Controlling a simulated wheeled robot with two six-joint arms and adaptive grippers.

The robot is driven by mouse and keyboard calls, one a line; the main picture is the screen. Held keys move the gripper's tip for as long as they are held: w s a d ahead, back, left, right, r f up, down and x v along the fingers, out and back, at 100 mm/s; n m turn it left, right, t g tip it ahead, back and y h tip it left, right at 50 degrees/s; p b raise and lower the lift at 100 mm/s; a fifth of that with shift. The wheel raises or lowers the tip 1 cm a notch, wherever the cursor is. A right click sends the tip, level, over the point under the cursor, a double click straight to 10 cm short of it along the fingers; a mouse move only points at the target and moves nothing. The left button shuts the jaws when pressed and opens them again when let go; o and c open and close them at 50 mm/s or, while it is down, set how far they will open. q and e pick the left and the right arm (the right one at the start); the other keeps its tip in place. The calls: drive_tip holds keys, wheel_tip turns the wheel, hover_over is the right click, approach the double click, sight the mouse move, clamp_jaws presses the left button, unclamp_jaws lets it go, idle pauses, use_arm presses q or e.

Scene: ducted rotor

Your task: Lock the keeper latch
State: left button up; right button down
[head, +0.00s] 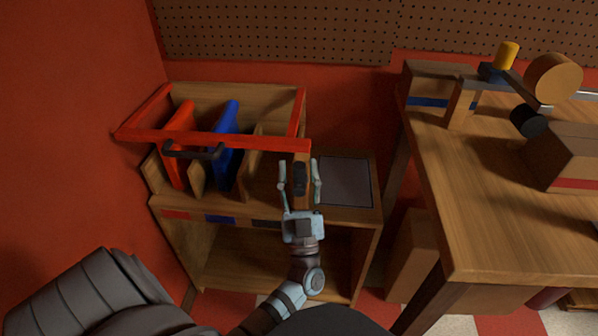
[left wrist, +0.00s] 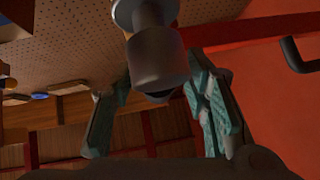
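The keeper is a red frame (head: 215,137) lying across the top of a wooden rack, with a black handle (head: 194,151) on its front bar. A dark latch knob (head: 299,178) stands at the frame's right front corner. In the left wrist view the knob is a grey cylinder (left wrist: 157,60). My left gripper (head: 299,174) is open, with one finger on each side of the knob in the head view. In the left wrist view a gap shows between the knob and the fingers. I cannot tell whether either finger touches it. My right gripper is not in view.
A red panel (head: 178,145) and a blue panel (head: 226,146) stand in the rack (head: 212,201) under the frame. A grey pad (head: 345,181) lies right of the knob. A wooden workbench (head: 480,205) stands at the right, with a rotor assembly (head: 552,78) on it.

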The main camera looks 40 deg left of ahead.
use_arm(q)
drive_tip(key=shift+r, duration=0.1)
wheel_tip(320, 180, up, 10)
drive_tip(key=shift+f, duration=0.1)
idle(0.3)
drive_tip(key=shift+d, duration=0.1)
